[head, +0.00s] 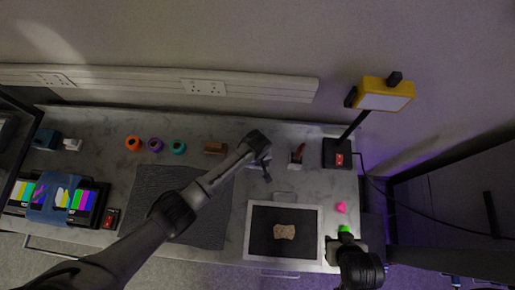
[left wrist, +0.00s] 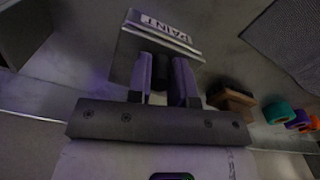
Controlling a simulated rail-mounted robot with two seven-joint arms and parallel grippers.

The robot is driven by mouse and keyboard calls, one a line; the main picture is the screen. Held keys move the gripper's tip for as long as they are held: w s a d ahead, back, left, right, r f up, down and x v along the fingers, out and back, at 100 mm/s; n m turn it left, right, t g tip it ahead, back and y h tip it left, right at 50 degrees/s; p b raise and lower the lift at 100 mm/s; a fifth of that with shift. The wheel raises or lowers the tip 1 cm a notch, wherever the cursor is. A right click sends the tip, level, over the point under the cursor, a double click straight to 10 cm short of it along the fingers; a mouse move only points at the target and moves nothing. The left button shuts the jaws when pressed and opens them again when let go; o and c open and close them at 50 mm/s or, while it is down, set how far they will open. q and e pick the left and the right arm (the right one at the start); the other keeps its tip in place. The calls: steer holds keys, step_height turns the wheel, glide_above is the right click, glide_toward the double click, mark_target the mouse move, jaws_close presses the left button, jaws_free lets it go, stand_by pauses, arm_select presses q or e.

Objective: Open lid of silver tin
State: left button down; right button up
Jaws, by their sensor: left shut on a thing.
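The silver tin (left wrist: 130,58) is a grey box with a white PAINT label (left wrist: 165,27), seen upside down in the left wrist view. My left gripper (left wrist: 163,70) is at the tin's near side, with its two fingers shut on a dark part between them. I cannot tell whether that part belongs to the lid or the body. In the head view my left gripper (head: 264,170) reaches the back middle of the bench and its arm hides most of the tin. My right gripper (head: 343,243) is at the front right by a green ball (head: 344,230); its jaws are unclear.
Orange, purple and teal rings (head: 179,147) and a brown block (head: 215,148) stand left of the tin. A small holder (head: 297,158) and a yellow lamp (head: 385,95) are to the right. A white-framed tray (head: 313,218) and a dark mat (head: 150,185) lie in front.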

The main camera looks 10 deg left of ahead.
arm_select(q)
steer(key=shift+r, duration=0.15)
steer(key=shift+w+r+g, duration=0.1)
steer(key=shift+g, duration=0.2)
steer(key=shift+w+r+g+p, duration=0.3)
steer(key=shift+g+p, duration=0.2)
steer(key=shift+g, duration=0.1)
steer(key=shift+w+r+g, duration=0.25)
steer(key=shift+g, duration=0.45)
steer(key=shift+w+r+g+h+b, duration=0.3)
steer(key=shift+w+g+b, duration=0.15)
steer(key=shift+g+b, duration=0.6)
steer(key=shift+w+a+r+g+b, duration=0.15)
steer(key=shift+w+r+g+b, duration=0.25)
steer(key=shift+g+b, duration=0.65)
